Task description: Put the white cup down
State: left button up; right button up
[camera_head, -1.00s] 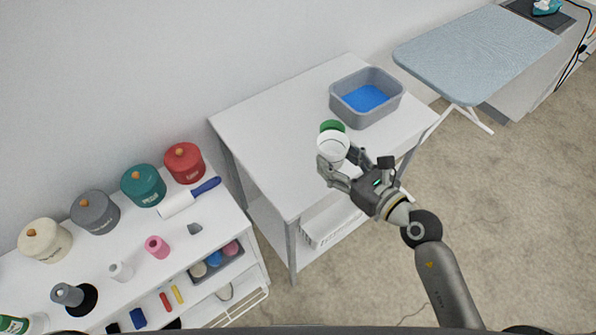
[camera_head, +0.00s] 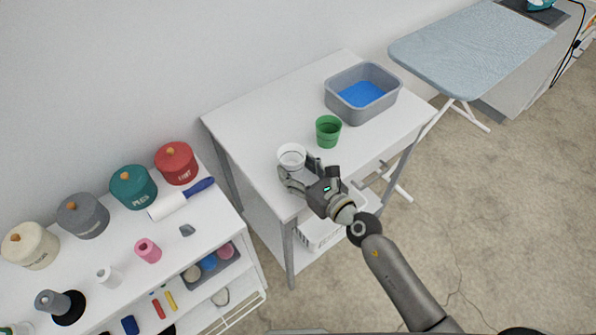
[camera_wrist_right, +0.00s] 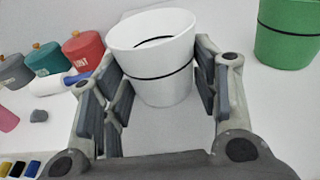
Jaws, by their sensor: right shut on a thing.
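The white cup (camera_head: 291,156) is upright at the front left part of the white table (camera_head: 262,115). In the right wrist view the white cup (camera_wrist_right: 160,75), with a thin black band, stands between the fingers of my right gripper (camera_wrist_right: 160,92). My right gripper (camera_head: 299,177) is shut on the cup. Whether the cup's base touches the table top cannot be told for sure. A green cup (camera_head: 328,131) stands on the table to the right of the white cup, apart from it. My left gripper is in no view.
A grey bin (camera_head: 362,92) with a blue inside stands at the table's back right. A white shelf unit (camera_head: 215,219) with several lidded canisters and a lint roller (camera_head: 168,205) is at the left. An ironing board (camera_head: 470,47) stands at the right. The table's back left is clear.

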jog(key=shift+r, duration=0.15)
jog(key=o, duration=1)
jog(key=shift+f, duration=0.2)
jog(key=shift+r, duration=0.1)
jog(key=shift+s+r, duration=0.1)
jog(key=shift+r, duration=0.05)
jog(key=shift+b+v, duration=0.35)
jog(key=shift+v, duration=5.6)
